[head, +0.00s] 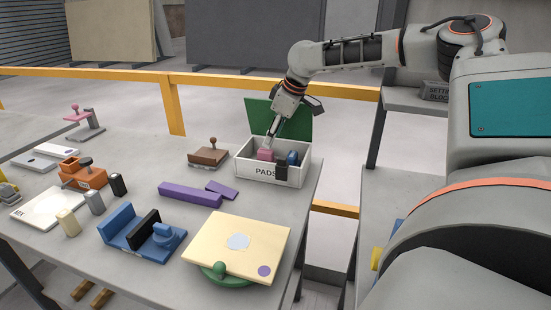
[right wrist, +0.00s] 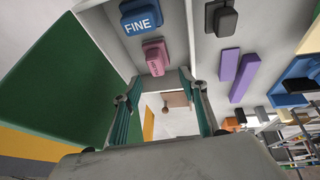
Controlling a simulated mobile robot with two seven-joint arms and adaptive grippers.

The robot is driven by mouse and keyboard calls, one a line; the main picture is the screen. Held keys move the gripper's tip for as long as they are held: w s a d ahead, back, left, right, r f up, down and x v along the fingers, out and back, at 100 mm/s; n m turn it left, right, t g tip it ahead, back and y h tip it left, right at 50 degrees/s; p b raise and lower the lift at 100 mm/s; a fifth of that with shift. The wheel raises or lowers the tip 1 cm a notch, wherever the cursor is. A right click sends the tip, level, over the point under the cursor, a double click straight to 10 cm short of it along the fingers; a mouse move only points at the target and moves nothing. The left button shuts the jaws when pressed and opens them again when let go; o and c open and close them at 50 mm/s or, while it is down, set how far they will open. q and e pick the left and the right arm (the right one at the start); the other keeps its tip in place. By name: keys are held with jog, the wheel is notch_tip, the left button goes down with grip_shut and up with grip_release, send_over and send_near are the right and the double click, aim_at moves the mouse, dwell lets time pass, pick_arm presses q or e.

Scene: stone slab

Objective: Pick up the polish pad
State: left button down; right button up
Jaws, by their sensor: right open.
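A pink pad (head: 265,155) stands in the left part of the open white box (head: 262,176) marked PADS. I take it for the polish pad; its small label is hard to read in the right wrist view (right wrist: 155,58). My right gripper (head: 268,143) reaches down into the box from above, its fingers over the pink pad. In the right wrist view the fingers (right wrist: 160,76) are apart, with the pink pad just beyond the tips and nothing held. My left gripper is not in view.
A blue pad marked FINE (right wrist: 145,16) stands near the pink one in the box. The green lid (head: 290,121) stands open behind. Purple bars (head: 190,195) lie left of the box; a cream slab (head: 255,238) is in front.

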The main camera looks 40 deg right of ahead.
aim_at(266, 151)
jog(key=x, duration=0.2)
jog(key=b+x, duration=0.1)
jog(key=x, duration=0.5)
jog(key=shift+w+d+r, duration=0.1)
jog(key=shift+w+d, duration=0.1)
jog(key=shift+d, duration=0.2)
jog(key=shift+r, duration=0.1)
grip_shut()
